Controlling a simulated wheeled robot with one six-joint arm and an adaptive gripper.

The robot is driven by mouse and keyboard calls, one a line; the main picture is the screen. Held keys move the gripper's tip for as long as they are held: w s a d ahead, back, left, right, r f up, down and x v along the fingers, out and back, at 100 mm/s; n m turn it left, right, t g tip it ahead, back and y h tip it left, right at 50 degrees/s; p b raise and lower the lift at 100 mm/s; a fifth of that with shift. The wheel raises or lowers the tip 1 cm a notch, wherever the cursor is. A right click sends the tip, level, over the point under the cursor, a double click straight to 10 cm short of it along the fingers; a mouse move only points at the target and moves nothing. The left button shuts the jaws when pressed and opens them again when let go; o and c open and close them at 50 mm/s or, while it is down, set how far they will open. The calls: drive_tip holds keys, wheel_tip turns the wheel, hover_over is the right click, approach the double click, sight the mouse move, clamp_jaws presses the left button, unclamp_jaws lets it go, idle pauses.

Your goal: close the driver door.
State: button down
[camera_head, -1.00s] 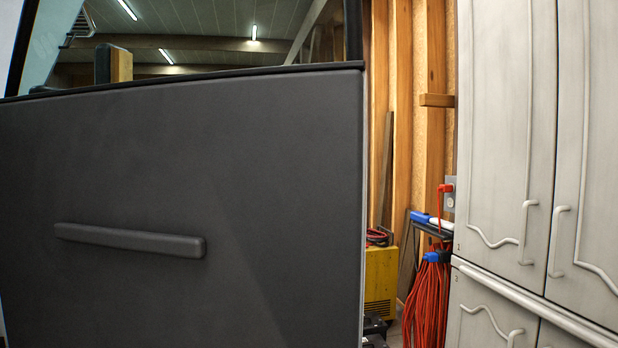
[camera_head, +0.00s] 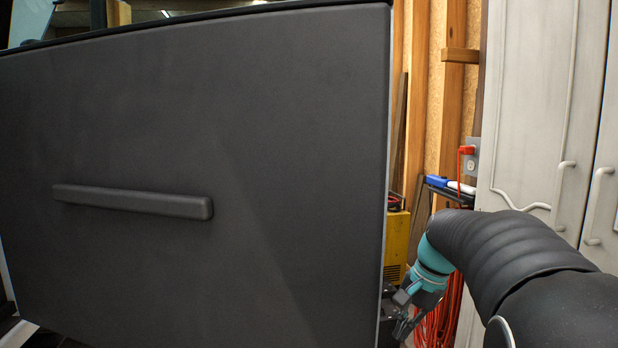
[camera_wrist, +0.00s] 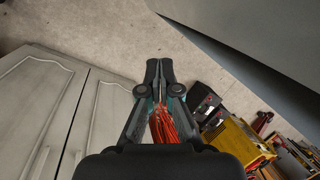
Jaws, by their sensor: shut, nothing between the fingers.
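The driver door (camera_head: 290,130) fills most of the head view, its dark inner panel and pull handle (camera_head: 135,201) facing me, with the window above. It stands open. My gripper (camera_head: 400,325) is at the door's right edge, low down, partly hidden behind that edge. In the wrist view my gripper (camera_wrist: 158,68) is shut with its fingertips together and nothing between them. The door, a grey surface (camera_wrist: 265,50), shows at the upper right there, apart from the fingertips. Whether any part of the gripper touches the door cannot be told.
Pale cabinets (camera_head: 535,110) stand close on the right, also in the wrist view (camera_wrist: 50,115). A yellow machine (camera_head: 396,245) and a hanging red cord (camera_head: 440,318) are behind my arm. Bare concrete floor (camera_wrist: 90,30) lies ahead of the fingers.

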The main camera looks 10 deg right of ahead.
drive_tip(key=w+r+t+y, duration=0.3)
drive_tip(key=w+r+y, duration=0.3)
drive_tip(key=w+r, duration=0.75)
drive_tip(key=s+a+r+n+y+p, duration=0.15)
drive_tip(key=r+n+y, duration=0.25)
drive_tip(key=r, duration=0.8)
drive_tip(key=s+r+n+y, duration=0.2)
drive_tip(key=r+n+y, duration=0.25)
drive_tip(key=r, duration=0.75)
drive_tip(key=s+a+g, duration=0.1)
drive_tip(key=a, duration=1)
drive_tip(key=shift+s+a, duration=0.35)
drive_tip(key=shift+a, duration=0.05)
